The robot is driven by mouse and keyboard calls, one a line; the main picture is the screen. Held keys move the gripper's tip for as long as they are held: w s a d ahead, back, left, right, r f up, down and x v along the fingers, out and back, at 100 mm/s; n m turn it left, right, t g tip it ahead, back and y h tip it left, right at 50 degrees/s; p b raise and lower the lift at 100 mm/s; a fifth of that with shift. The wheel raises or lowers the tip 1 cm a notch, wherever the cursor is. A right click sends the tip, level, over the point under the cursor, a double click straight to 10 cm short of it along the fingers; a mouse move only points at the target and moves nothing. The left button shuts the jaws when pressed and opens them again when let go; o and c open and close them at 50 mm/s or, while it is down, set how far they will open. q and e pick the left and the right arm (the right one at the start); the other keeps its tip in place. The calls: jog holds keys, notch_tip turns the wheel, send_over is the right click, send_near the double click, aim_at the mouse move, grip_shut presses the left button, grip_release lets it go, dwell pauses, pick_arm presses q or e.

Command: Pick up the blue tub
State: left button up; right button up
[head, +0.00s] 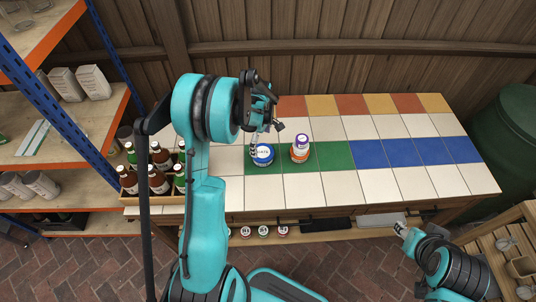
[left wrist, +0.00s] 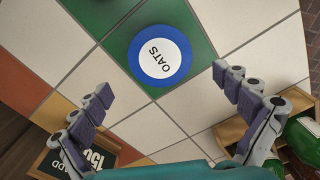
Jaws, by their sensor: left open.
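The blue tub (head: 262,157) stands upright on a green tile of the tiled table, its white lid lettered OATS. In the left wrist view the tub (left wrist: 184,48) shows from above as a white disc with a blue rim. My left gripper (head: 266,137) is above and close to the tub. In the left wrist view its two fingers (left wrist: 162,83) are spread wide and empty, and the tub lies beyond and between the tips. My right gripper (head: 402,229) is low at the lower right, past the table's front edge; its jaws are too small to read.
A white, orange and purple container (head: 300,149) stands just right of the tub. A crate (head: 150,198) of bottles stands at the table's left end. A dark lettered board (left wrist: 75,162) shows in the left wrist view. The table's right half is clear. Shelves (head: 90,125) rise at the left.

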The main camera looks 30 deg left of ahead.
aim_at(263, 152)
pick_arm(q)
jog(key=f, duration=0.2)
jog(key=f+b, duration=0.1)
jog(key=f, duration=0.1)
jog(key=f+b, duration=0.1)
jog(key=f, duration=0.1)
jog(key=shift+d+f, duration=0.1)
jog(key=shift+d, duration=0.2)
jog(key=shift+s, duration=0.1)
jog(key=c, duration=1.3)
